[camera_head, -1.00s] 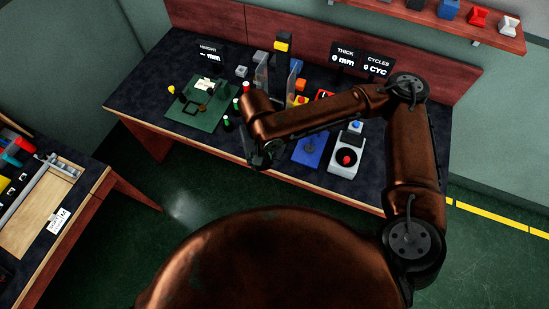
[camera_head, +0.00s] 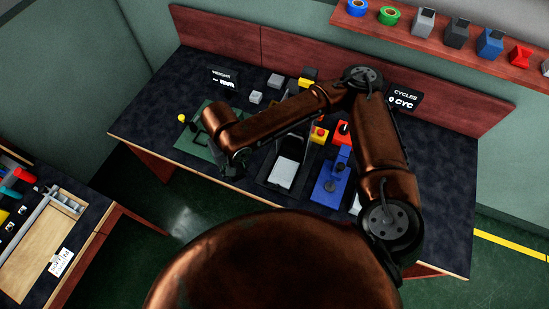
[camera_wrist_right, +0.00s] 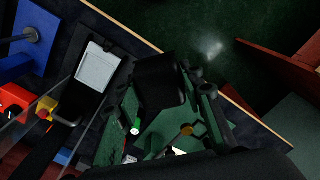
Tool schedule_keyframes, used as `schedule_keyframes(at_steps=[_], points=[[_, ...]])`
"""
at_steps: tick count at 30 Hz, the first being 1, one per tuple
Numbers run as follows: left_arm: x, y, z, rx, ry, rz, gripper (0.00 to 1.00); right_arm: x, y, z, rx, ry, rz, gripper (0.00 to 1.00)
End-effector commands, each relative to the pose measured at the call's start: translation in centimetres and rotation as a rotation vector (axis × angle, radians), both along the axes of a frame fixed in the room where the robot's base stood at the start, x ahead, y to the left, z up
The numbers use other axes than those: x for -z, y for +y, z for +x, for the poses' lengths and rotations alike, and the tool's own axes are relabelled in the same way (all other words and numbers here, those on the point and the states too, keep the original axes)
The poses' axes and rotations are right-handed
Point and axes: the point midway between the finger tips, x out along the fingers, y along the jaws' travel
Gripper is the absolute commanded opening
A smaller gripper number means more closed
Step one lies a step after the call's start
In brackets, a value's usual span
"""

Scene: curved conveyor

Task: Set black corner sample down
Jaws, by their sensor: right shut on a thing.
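My right gripper (camera_head: 236,163) is at the front right part of the green board (camera_head: 188,146) on the dark bench. In the right wrist view the gripper (camera_wrist_right: 163,92) is shut on the black corner sample (camera_wrist_right: 160,78), a dark block with rounded edges. The green board (camera_wrist_right: 105,146) lies below and around it in that view. I cannot tell whether the sample touches the board. In the head view the sample is hidden or too dark to make out. My left gripper is not in view.
A device with a light grey plate (camera_head: 284,172) stands right of the board, also in the wrist view (camera_wrist_right: 97,67). A blue device (camera_head: 331,182) is further right. A green-capped piece (camera_wrist_right: 135,126) stands close to the sample. The bench's front edge (camera_wrist_right: 228,96) is near.

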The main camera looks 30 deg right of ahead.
Motion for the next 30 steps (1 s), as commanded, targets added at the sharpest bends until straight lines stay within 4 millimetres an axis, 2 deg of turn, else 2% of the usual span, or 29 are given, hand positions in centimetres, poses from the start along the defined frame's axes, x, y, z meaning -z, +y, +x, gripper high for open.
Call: schedule_keyframes(at_steps=[5,7,15,18,25,30], points=[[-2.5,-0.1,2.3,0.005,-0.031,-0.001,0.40,1.5,-1.4,-1.1,-0.004,0.011,0.003,0.11],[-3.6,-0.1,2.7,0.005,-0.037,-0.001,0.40,2.4,-2.5,-1.7,0.002,0.012,0.002,0.11],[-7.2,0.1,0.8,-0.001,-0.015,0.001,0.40,5.7,-7.4,-5.1,0.048,0.010,0.001,0.11],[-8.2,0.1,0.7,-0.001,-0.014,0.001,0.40,6.6,-9.2,-6.6,0.064,0.008,0.000,0.11],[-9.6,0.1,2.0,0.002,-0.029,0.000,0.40,7.8,-11.7,-8.9,0.090,0.003,0.000,0.11],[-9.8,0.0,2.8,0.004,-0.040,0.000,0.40,8.5,-12.7,-8.7,0.096,-0.001,-0.001,0.11]])
